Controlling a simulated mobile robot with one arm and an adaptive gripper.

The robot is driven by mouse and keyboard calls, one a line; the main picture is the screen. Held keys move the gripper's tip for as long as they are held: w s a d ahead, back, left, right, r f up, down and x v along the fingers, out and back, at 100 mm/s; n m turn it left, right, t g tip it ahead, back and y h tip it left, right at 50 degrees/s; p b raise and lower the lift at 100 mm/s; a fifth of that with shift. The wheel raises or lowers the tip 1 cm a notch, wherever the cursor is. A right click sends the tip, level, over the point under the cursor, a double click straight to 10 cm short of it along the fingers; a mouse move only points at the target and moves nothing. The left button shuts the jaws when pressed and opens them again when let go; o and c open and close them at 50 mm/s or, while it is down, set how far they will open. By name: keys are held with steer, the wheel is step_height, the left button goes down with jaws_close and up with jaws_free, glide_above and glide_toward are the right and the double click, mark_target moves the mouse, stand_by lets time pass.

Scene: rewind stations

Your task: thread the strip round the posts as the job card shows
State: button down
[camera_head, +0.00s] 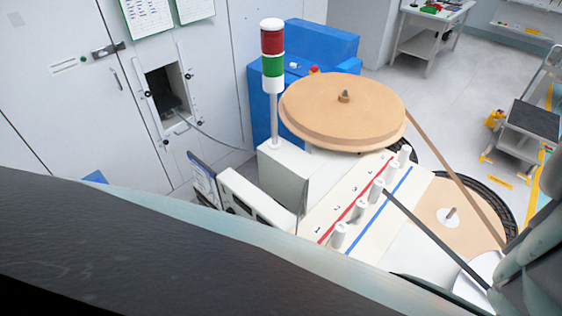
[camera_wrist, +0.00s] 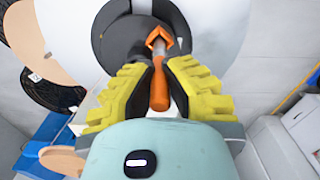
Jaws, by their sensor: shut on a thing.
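My gripper (camera_wrist: 160,75) is shut on an orange handle (camera_wrist: 159,92) with an orange angular head, above a dark round reel (camera_wrist: 112,40) in the wrist view. In the head view, several white posts (camera_head: 340,236) stand in a row on a pale panel (camera_head: 327,222) with numbers, a red line and a blue line. A dark strip (camera_head: 436,237) runs taut from near a middle post to the lower right, by my arm. Its wrap round that post is too small to tell. My fingertips are not clear in the head view.
A large tan reel (camera_head: 325,100) sits behind the posts; a tan band (camera_head: 455,178) runs from it to a lower tan disc (camera_head: 432,212). A red-green light tower (camera_head: 272,65) stands at left. A blue cabinet (camera_head: 330,45) is behind. Sheets (camera_head: 148,14) hang on the wall.

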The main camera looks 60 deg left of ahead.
steer(key=c, duration=1.1)
jaws_free()
steer(key=shift+o, duration=0.2)
steer(key=shift+r, duration=0.1)
